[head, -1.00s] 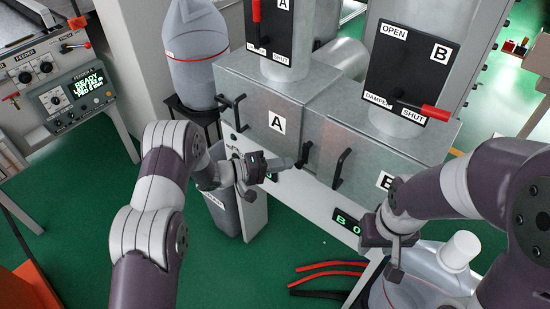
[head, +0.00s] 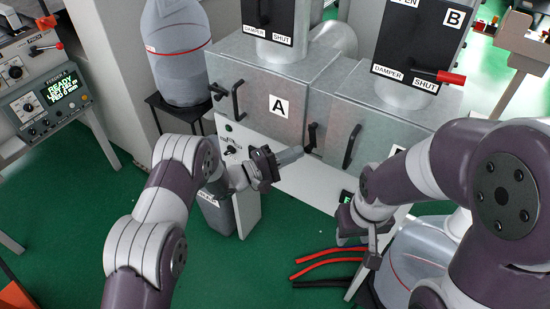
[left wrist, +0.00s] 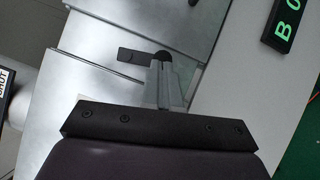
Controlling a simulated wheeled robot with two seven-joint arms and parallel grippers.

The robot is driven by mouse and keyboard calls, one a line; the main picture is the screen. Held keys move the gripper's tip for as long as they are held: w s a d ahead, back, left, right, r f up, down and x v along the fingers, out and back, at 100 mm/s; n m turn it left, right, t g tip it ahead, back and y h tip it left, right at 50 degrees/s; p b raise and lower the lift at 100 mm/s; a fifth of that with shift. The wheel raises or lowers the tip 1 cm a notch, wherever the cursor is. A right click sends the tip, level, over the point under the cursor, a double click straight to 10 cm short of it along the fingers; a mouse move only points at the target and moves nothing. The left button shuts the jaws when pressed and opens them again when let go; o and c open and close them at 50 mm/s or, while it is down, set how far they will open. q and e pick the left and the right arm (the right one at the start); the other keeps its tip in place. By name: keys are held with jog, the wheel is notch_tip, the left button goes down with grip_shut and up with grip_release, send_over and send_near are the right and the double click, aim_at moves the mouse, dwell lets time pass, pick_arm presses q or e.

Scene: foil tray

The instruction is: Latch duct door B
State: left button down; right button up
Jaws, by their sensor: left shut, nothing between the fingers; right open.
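Duct door B (head: 372,132) is the right-hand metal door of the duct box, with a black bar handle (head: 352,146). It looks flush with its frame, though I cannot tell whether it is fully closed. A small black latch (head: 312,137) sits at the seam between doors A and B. My left gripper (head: 300,153) is shut and empty, its tips at the latch's lower end; contact is unclear. In the left wrist view the shut fingers (left wrist: 167,82) point at a dark rounded piece of the latch (left wrist: 163,57). My right gripper (head: 362,248) is open, low in front of the box.
Door A (head: 262,105) with its handle (head: 237,99) is at left. The damper B plate (head: 418,52) has a red lever (head: 451,77) at SHUT. A lit display (left wrist: 284,22) shows in the left wrist view.

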pick_arm(q)
jog(key=s+d+r+n+t+h+b, duration=0.1)
jog(key=s+d+r+n+t+b, duration=0.1)
jog(key=s+d+n+b, duration=0.1)
jog(key=shift+s+d+n+h+b, duration=0.15)
jog(key=shift+d+n+h+b, duration=0.2)
jog(key=shift+d+n, duration=0.65)
jog(key=shift+d, duration=0.1)
dwell(0.3)
dwell(0.5)
